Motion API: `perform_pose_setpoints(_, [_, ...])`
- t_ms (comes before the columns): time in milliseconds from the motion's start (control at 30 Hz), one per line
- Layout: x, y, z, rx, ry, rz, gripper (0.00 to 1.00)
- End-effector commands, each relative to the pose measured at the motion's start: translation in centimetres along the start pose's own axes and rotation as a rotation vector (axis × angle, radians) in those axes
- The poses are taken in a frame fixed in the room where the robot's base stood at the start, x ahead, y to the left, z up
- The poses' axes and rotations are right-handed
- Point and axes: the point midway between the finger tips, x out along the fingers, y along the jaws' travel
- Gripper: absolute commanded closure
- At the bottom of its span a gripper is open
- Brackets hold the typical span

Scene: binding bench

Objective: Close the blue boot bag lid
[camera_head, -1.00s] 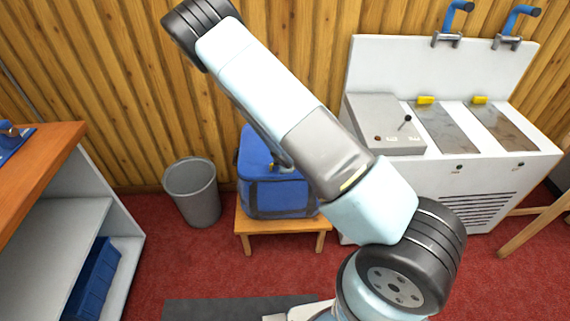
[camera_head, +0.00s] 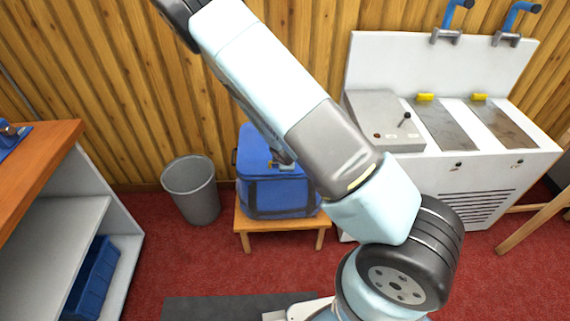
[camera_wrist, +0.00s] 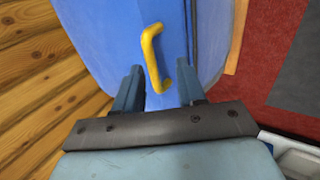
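The blue boot bag (camera_head: 278,198) stands on a small wooden stool in the head view. Its blue lid (camera_head: 254,148) shows above the body, partly hidden behind my arm; I cannot tell from here how far it stands open. In the wrist view a yellow handle (camera_wrist: 153,58) lies on the blue surface of the bag (camera_wrist: 105,40). My gripper (camera_wrist: 160,80) is open, its two fingers apart on either side of the handle's lower end. Nothing is clearly held. In the head view my gripper is mostly hidden by the arm.
A grey bin (camera_head: 192,190) stands just left of the stool (camera_head: 283,226). A white machine (camera_head: 450,165) stands close on the right, and a wood-plank wall (camera_head: 110,90) is behind. A shelf unit (camera_head: 60,215) is at the left. Red carpet (camera_head: 215,262) lies free in front.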

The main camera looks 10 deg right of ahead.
Motion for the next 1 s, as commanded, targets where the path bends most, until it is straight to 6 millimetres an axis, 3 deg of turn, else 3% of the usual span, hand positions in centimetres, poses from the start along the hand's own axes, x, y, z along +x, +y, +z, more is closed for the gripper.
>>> perform_pose_setpoints(200, [-3.6, 0.3, -0.1, 0.003, 0.005, 0.009, 0.60])
perform_pose_setpoints(500, [-7.3, 0.5, -0.1, 0.004, 0.006, 0.014, 0.60])
perform_pose_setpoints(1000, [-8.5, 0.5, 0.0, 0.005, 0.005, 0.015, 0.60])
